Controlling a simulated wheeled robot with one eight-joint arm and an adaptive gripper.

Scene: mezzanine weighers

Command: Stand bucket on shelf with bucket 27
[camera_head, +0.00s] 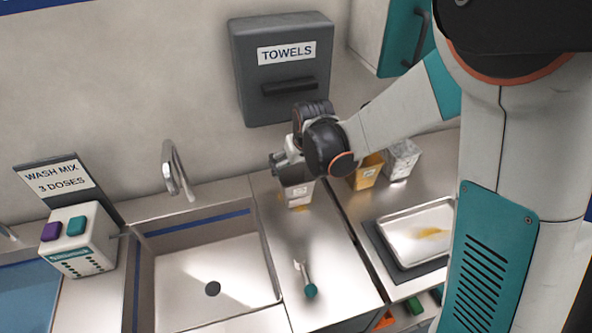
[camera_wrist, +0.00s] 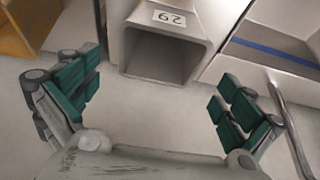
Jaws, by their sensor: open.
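A pale grey, square-mouthed bucket (camera_head: 298,194) stands on the steel counter just right of the sink, partly hidden by my gripper. The wrist view shows its open mouth and hollow inside, and a white label that seems to read 29 on the bucket (camera_wrist: 165,42). My gripper (camera_head: 292,176) is just above and beside this bucket. In the wrist view the green-padded fingers of my gripper (camera_wrist: 155,95) are wide apart and empty, with the bucket ahead between them. I cannot make out bucket 27 or its shelf.
A yellow bucket (camera_head: 366,172) and a speckled grey bucket (camera_head: 402,160) stand right of my gripper. A tray (camera_head: 418,232) lies on the right counter. A brush (camera_head: 306,279) lies in front. The sink (camera_head: 215,270) is left; a towel box (camera_head: 283,70) hangs above.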

